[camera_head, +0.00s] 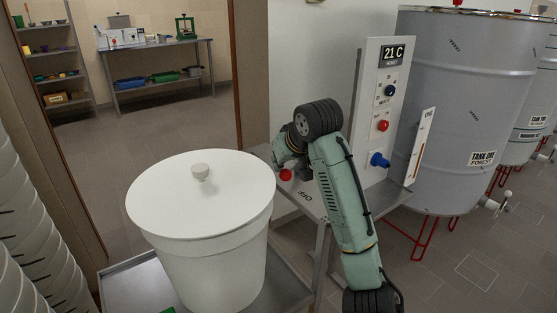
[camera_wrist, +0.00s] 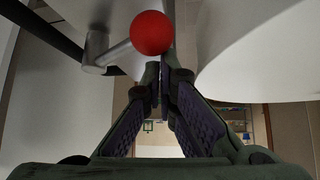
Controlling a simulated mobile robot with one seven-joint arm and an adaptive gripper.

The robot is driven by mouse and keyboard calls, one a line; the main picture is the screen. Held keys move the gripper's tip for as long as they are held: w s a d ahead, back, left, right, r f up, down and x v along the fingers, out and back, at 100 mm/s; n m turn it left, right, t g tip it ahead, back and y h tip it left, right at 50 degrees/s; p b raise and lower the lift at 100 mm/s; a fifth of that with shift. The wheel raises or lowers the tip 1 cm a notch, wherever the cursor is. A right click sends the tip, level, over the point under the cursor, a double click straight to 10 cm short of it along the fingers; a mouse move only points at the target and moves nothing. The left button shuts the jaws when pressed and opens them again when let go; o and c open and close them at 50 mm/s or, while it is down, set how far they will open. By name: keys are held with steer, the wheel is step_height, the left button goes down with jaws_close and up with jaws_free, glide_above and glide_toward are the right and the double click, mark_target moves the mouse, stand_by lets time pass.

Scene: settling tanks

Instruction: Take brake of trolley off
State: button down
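The brake lever is a metal arm with a red ball knob (camera_wrist: 153,33), close to my fingertips at the top of the wrist view. Its pivot post (camera_wrist: 95,52) is to the left. The red knob (camera_head: 285,175) also shows in the head view, just below my wrist, beside the "OFF" lettering (camera_head: 305,194). My gripper (camera_wrist: 163,72) has its fingertips together with nothing seen between them. The knob is just past the tips; I cannot tell whether they touch. In the head view my arm largely hides the gripper. The trolley (camera_head: 122,284) carries a lidded white tub (camera_head: 215,255).
A control panel (camera_head: 378,120) reading 21 C, with a red button and blue knob, stands right of my arm. Large grey tanks (camera_head: 455,110) on red stands are at the right. A doorway at the left opens to a workbench (camera_head: 160,44) and shelves.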

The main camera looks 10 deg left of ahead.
stand_by(0.4)
steer(key=shift+w+a+r+p, duration=0.25)
steer(key=shift+a+p, duration=0.1)
steer(key=shift+p, duration=0.15)
steer(key=d+r, duration=0.1)
steer(key=r, duration=0.1)
steer(key=s+d+r+b, duration=0.1)
steer(key=r, duration=0.2)
steer(key=d+r, duration=0.1)
steer(key=r, duration=0.1)
steer(key=shift+s+d+r, duration=0.2)
steer(key=shift+s+r, duration=0.1)
steer(key=shift+s, duration=0.05)
